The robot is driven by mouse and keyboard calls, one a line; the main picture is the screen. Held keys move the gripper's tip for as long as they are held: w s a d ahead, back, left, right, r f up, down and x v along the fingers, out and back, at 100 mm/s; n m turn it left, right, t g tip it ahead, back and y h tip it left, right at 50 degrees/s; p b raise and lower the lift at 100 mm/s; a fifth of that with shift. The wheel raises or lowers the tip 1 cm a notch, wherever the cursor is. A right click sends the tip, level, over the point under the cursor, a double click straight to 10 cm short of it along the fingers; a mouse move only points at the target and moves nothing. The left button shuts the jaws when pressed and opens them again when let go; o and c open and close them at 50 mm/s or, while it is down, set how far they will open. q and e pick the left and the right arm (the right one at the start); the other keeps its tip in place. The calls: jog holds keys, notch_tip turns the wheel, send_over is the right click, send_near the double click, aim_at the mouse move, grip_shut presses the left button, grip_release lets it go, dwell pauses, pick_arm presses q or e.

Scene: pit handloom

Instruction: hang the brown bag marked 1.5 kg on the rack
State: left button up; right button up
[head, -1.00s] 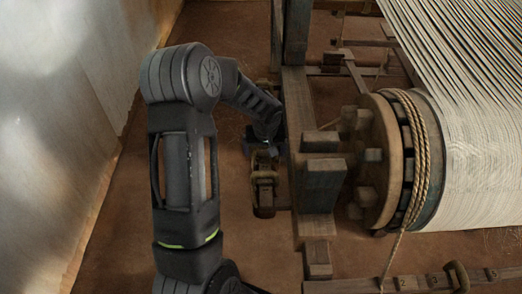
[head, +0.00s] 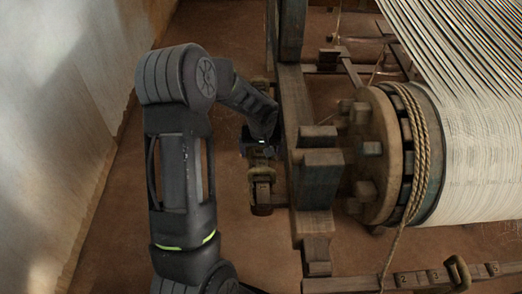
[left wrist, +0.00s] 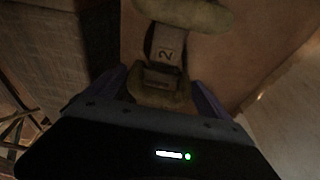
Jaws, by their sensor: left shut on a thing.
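My left gripper (head: 260,148) hangs beside the left side of the loom frame. In the left wrist view its fingers are shut on a small dark brown piece (left wrist: 160,88). A strip marked 2 (left wrist: 166,45) runs from this piece towards a rounded olive-brown part (left wrist: 186,12). In the head view a tan ring-like part (head: 262,173) shows just below the gripper, with brown wood below it. I cannot tell whether the held piece belongs to the bag. No 1.5 kg mark can be read. My right gripper is not in view.
The loom's wooden frame (head: 318,180) stands close to the right of my left gripper. The rope-wound roller (head: 385,150) is beyond it. A numbered wooden bar (head: 415,280) with a tan ring (head: 457,272) lies at bottom right. Bare floor lies left of the gripper.

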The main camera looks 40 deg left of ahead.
pick_arm(q)
jog(key=shift+f+b, duration=0.1)
jog(key=shift+b, duration=0.3)
dwell(0.3)
jog(key=o, duration=1.6)
jog(key=shift+o, duration=0.9)
jog(key=shift+s+f, duration=0.1)
jog(key=shift+f, duration=0.1)
jog(key=v, duration=0.8)
jog(key=shift+r+p, duration=0.1)
jog(key=shift+p, duration=0.2)
